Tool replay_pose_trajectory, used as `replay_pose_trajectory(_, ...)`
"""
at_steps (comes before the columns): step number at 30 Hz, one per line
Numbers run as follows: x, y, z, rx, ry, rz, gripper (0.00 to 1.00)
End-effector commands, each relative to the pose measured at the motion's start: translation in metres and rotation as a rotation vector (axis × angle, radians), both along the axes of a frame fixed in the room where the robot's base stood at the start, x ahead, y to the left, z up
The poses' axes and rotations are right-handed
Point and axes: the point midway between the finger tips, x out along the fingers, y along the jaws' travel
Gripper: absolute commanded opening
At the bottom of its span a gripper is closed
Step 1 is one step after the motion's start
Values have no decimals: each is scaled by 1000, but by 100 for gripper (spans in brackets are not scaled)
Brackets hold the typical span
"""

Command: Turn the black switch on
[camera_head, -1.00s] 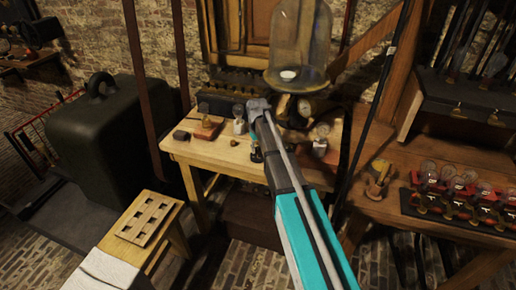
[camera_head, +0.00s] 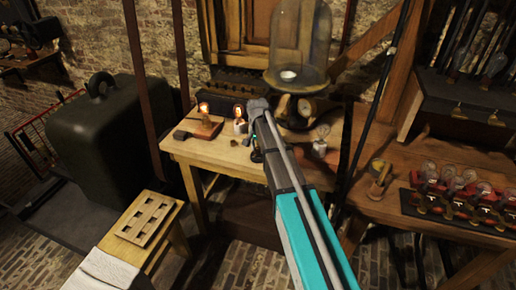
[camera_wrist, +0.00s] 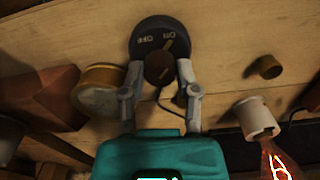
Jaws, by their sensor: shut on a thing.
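The black switch (camera_wrist: 150,38) shows in the wrist view as a round dial marked ON and OFF, with a dark knob (camera_wrist: 159,68) at its middle. The knob's pointer leans toward ON. My gripper (camera_wrist: 160,76) has its two grey fingers on either side of the knob and is shut on it. In the head view my arm covers the switch, so I cannot make it out there. Two bulbs glow orange on the wooden table (camera_head: 218,160): the left bulb (camera_head: 204,108) and the right bulb (camera_head: 238,112). A lit bulb (camera_wrist: 276,160) also shows in the wrist view.
A glass bell jar (camera_head: 300,45) stands at the back of the table. A brass-coloured round object (camera_wrist: 98,90) sits close to my left finger. A large dark green case (camera_head: 92,140) stands at left.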

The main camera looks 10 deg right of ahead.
Motion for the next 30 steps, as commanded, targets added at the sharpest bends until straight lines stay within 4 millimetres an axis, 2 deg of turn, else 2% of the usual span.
replay_pose_trajectory(9,1,-1,0,-1,-2,-117,0)
replay_pose_trajectory(22,1,-1,0,-1,-2,-129,0)
replay_pose_trajectory(23,1,-1,0,-1,-2,-129,43)
replay_pose_trajectory(28,1,0,0,-1,-2,-128,74)
replay_pose_trajectory(30,0,0,0,-1,-1,-128,75)
